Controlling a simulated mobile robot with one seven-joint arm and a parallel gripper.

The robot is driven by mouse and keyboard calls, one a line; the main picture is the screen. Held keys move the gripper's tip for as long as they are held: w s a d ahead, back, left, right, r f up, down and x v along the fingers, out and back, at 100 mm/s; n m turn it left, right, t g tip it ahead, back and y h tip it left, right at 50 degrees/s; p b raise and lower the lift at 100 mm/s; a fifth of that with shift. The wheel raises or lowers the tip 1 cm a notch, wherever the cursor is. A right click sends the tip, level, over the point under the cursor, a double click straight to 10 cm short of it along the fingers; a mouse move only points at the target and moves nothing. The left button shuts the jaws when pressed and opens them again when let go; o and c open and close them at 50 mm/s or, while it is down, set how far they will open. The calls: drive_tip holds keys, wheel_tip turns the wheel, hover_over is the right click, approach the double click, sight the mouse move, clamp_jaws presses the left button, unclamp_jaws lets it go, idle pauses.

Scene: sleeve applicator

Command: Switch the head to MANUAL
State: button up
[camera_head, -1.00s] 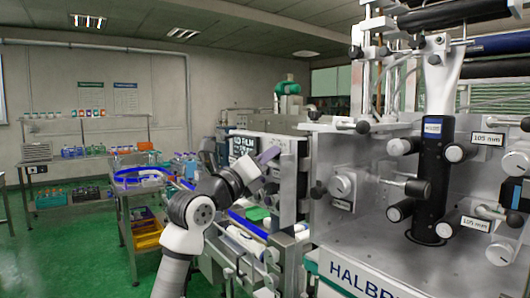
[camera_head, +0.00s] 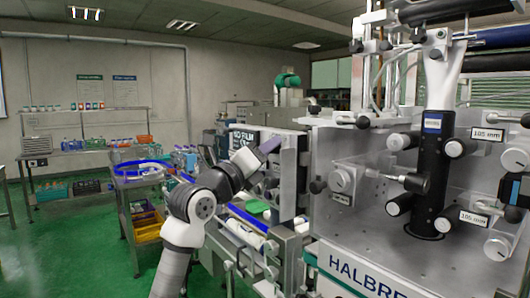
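The sleeve applicator head is the large grey machine (camera_head: 345,255) on the right, with "HALBR" lettering on its front. No MANUAL label or switch position can be read.
Round knobs (camera_head: 342,180) and rollers stick out from the machine's front plate. A conveyor (camera_head: 243,232) runs below my arm. A metal cart (camera_head: 128,184) with trays stands to the left. Green floor (camera_head: 70,245) is clear at the lower left.

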drive_tip(key=b+v, duration=0.5)
drive_tip(key=v, duration=0.9)
